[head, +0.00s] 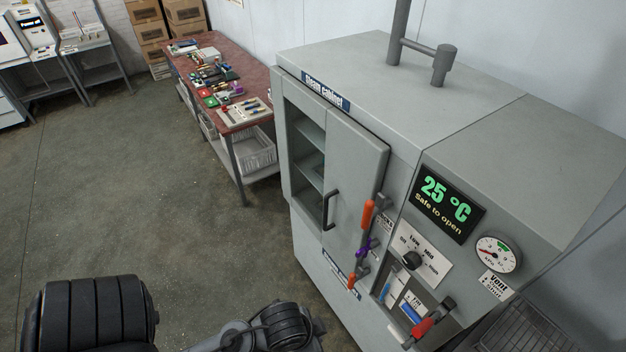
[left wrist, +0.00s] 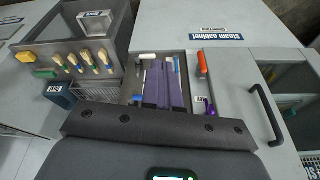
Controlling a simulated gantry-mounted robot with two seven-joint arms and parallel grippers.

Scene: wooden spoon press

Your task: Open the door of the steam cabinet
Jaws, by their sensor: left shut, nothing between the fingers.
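The grey steam cabinet (head: 450,105) fills the right half of the head view. Its door (head: 358,150) lies in its frame and looks shut; a window (head: 306,150) on its left shows shelves inside. The black door handle (head: 330,210) stands upright near the window. An orange-handled lever (head: 368,213) sits at the door's right edge. In the left wrist view the handle (left wrist: 265,112) is right of my left gripper (left wrist: 160,125) and apart from it. That gripper's dark body crosses the bottom of the view; it is shut and empty. My right gripper is not in view.
The display (head: 446,205) reads 25 °C, "Safe to open". A gauge (head: 498,253) and a red-handled lever (head: 428,325) are on the control panel. A red-topped table (head: 185,75) with tools stands left of the cabinet. The floor (head: 150,190) before it is clear.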

